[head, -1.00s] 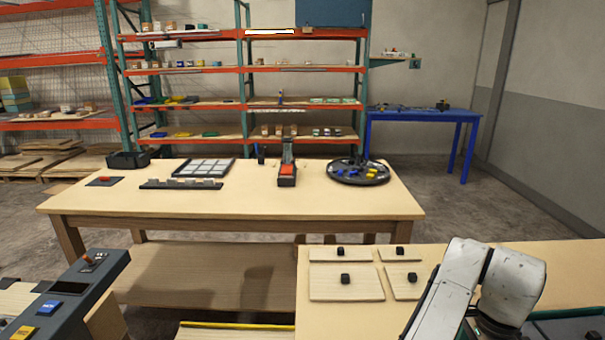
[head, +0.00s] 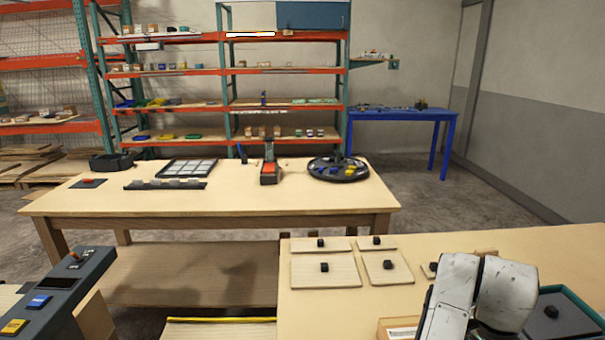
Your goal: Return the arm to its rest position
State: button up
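My arm (head: 472,290) shows as scuffed white links at the lower right of the head view. It is bent over the right-hand table (head: 420,243). My gripper is not visible; it is either hidden behind the links or below the picture's edge. I cannot tell whether anything is held.
Wooden panels with black knobs (head: 325,268) lie on the right-hand table. A dark lidded box (head: 568,318) sits right of my arm. A console with buttons (head: 58,290) stands at lower left. The long wooden table (head: 225,210) ahead holds a round tray (head: 338,178). Shelves stand behind.

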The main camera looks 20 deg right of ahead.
jog(key=s+a+f+n+t+h, duration=0.1)
jog(key=s+a+f+n+h, duration=0.1)
jog(key=s+f+n, duration=0.65)
jog(key=s+a+f+n+y, duration=0.1)
jog(key=s+a+f+n, duration=0.2)
jog(key=a, duration=0.4)
jog(key=s+a+f+n+y, duration=0.2)
jog(key=s+a+f+n, duration=0.1)
jog(key=s+a+n, duration=0.3)
jog(key=shift+a+n+y, duration=0.3)
jog(key=shift+a+n, duration=0.05)
jog(key=shift+a, duration=0.1)
